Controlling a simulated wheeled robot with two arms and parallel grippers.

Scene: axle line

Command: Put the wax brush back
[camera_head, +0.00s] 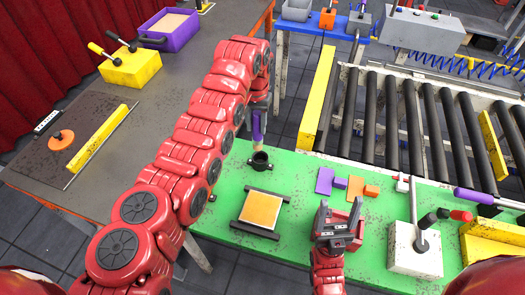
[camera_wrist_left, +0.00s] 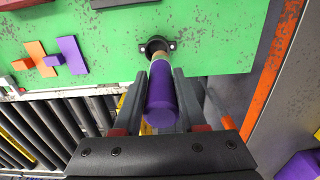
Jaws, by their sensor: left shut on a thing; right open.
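The wax brush (camera_head: 257,124) has a purple handle and a tan lower end. My left gripper (camera_head: 259,104) is shut on its handle and holds it nearly upright, tan end down. The black ring holder (camera_head: 260,161) is fixed on the green table, directly below the brush. In the left wrist view the purple handle (camera_wrist_left: 161,98) sits between the fingers (camera_wrist_left: 162,90), and the tan end meets the holder's mouth (camera_wrist_left: 157,45). How deep it goes in, I cannot tell. My right gripper (camera_head: 339,222) is open over the front of the green table.
An orange square on a dark plate (camera_head: 262,209) lies in front of the holder. Purple (camera_head: 324,181) and orange (camera_head: 371,190) pieces lie to the right. A white block with a lever (camera_head: 415,246) stands further right. A roller conveyor (camera_head: 420,122) runs behind.

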